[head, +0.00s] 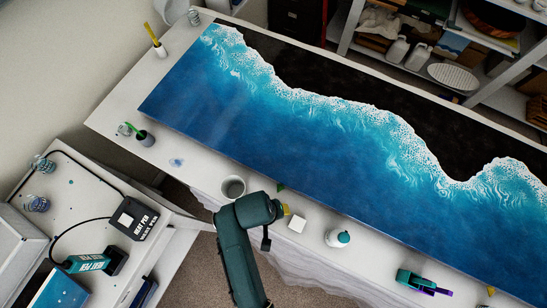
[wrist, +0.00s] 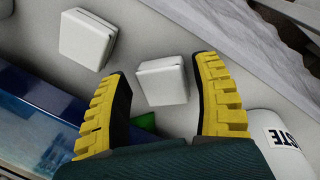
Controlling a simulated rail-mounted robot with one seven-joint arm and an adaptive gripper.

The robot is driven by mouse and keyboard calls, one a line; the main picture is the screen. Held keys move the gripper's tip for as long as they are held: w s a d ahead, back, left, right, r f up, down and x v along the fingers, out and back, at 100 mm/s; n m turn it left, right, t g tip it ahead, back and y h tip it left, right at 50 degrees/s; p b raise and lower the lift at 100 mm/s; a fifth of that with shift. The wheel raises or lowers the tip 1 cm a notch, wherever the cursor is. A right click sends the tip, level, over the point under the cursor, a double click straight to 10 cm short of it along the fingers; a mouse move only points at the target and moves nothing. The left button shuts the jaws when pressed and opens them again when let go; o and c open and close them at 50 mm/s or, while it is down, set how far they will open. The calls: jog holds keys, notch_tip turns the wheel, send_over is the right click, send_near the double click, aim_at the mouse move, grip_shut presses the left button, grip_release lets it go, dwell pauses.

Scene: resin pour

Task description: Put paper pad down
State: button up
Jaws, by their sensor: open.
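My gripper (wrist: 168,100) is open, its two yellow ridged fingers spread apart. In the wrist view a white square pad (wrist: 162,82) lies on the white surface between and just beyond the fingertips, with a gap to the right finger. A second similar white pad (wrist: 86,42) lies farther up and left. I cannot tell which of them is the paper pad. The head view shows one white pad (head: 297,224) just right of my gripper (head: 283,212); my arm may hide the other.
A pale cup (head: 232,187) stands left of my gripper; part of a labelled one shows in the wrist view (wrist: 283,140). A green piece (wrist: 143,122) lies by the left finger. The blue resin panel (head: 250,130) is behind. A white bottle (head: 337,238) stands to the right.

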notch_tip(320, 180, up, 12)
jog(key=a+p, duration=0.1)
jog(key=a, duration=0.1)
jog(key=shift+s, duration=0.35)
jog(key=w+r+m+t+y, duration=0.1)
jog(key=w+r+t+y, duration=0.1)
jog(key=w+r+t, duration=0.65)
jog(key=w+d+r+t, duration=0.1)
jog(key=w+r+t, duration=0.15)
jog(key=r, duration=0.35)
jog(key=w+d+r+m+t, duration=0.1)
jog(key=w+r, duration=0.2)
jog(key=r, duration=0.4)
jog(key=w+d+r+t, duration=0.2)
jog(key=w+r, duration=0.1)
jog(key=r, duration=0.3)
jog(key=s+d+r+t, duration=0.2)
jog(key=s+r+t, duration=0.1)
jog(key=r, duration=0.7)
jog(key=s+d+r+m+t, duration=0.1)
jog(key=s+d+r+t, duration=0.1)
jog(key=r, duration=0.8)
jog(key=shift+s+d+t, duration=0.2)
jog(key=shift+s+t, duration=0.45)
jog(key=shift+t, duration=0.55)
